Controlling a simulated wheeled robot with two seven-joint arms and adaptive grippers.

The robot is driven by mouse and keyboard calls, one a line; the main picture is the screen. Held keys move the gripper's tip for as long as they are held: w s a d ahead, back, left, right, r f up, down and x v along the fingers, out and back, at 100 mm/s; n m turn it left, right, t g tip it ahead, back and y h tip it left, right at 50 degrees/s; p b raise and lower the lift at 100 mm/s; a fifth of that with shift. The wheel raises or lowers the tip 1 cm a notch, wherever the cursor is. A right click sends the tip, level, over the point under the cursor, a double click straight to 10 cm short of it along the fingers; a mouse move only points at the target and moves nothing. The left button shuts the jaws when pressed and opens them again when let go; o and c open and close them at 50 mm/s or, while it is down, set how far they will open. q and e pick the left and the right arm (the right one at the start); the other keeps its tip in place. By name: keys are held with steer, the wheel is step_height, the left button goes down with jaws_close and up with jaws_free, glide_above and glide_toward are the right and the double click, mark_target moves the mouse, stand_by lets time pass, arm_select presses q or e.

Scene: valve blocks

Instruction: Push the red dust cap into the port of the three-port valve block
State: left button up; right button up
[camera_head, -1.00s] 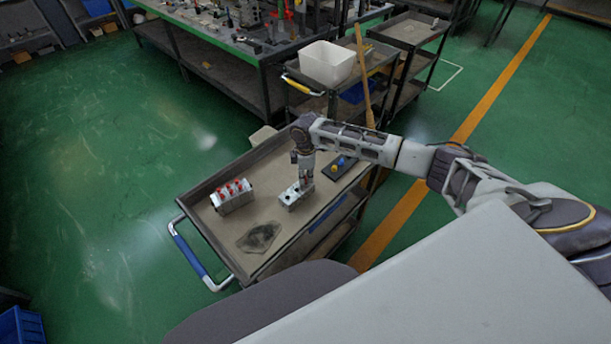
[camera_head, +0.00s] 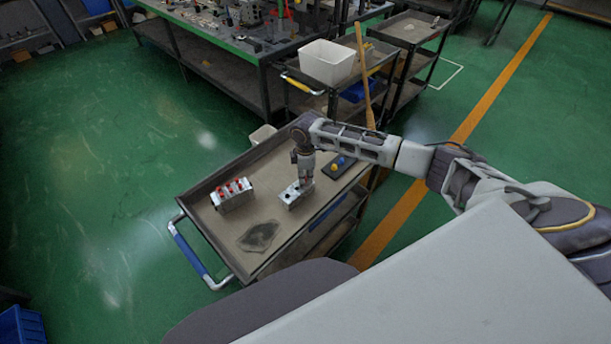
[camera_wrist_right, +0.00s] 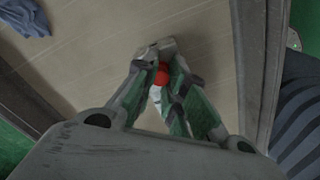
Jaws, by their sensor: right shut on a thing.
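The fingers hide the port and the cap's lower edge, so I cannot tell how deep the cap sits. My left gripper is not in view.
A larger grey block with several red caps (camera_head: 232,195) stands left on the cart (camera_head: 205,213). A dark tray (camera_head: 337,170) with blue and yellow pieces lies on the right. A white bin (camera_head: 328,63) stands behind.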

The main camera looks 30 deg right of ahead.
steer(key=shift+f, duration=0.25)
stand_by(0.4)
steer(key=o, duration=0.7)
steer(key=shift+r, duration=0.1)
steer(key=shift+r, duration=0.55)
step_height(320, 180, up, 11)
steer(key=shift+f, duration=0.15)
stand_by(0.4)
